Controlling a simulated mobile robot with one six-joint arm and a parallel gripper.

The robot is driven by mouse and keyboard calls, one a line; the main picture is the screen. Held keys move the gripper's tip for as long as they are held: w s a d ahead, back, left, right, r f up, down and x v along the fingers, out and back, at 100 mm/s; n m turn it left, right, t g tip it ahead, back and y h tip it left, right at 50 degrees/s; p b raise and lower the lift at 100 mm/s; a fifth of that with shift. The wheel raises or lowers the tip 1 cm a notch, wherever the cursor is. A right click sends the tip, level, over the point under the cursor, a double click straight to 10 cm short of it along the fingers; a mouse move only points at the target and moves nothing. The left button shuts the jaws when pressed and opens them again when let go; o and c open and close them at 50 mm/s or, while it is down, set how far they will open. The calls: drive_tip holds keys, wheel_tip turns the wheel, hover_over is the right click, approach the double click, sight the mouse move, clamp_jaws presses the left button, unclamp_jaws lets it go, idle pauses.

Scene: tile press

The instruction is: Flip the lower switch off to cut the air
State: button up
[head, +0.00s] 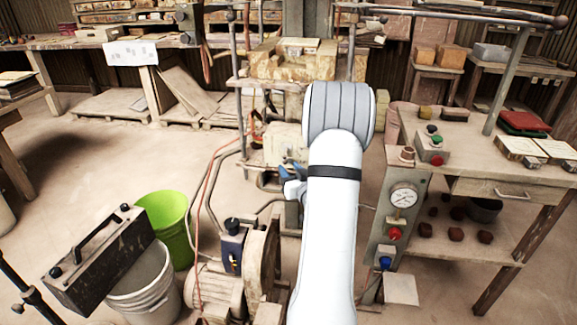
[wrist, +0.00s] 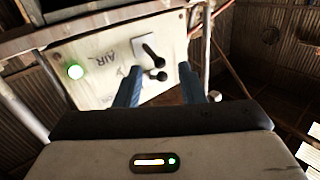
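In the wrist view a pale, worn panel (wrist: 105,62) carries handwritten lettering that reads AIR. The upper switch (wrist: 152,52) is a black lever on a white plate. The lower switch (wrist: 158,75) is a smaller black lever just below it, partly in shadow. My gripper (wrist: 160,84) has two blue fingers, spread apart and empty. The lower switch shows between the fingertips; I cannot tell whether either finger touches it. In the head view my arm hides most of the gripper, and only a bit of blue finger (head: 292,182) shows at its left.
A green lamp (wrist: 75,71) glows at the panel's left. In the head view, a green bucket (head: 165,215) and a motor (head: 215,290) stand left of my arm. A gauge post (head: 383,230) and a side table (head: 470,150) stand at the right. Open floor lies at the left.

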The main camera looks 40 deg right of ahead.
sight(287, 160)
drive_tip(key=shift+x, duration=1.15)
drive_tip(key=shift+c, duration=0.2)
clamp_jaws()
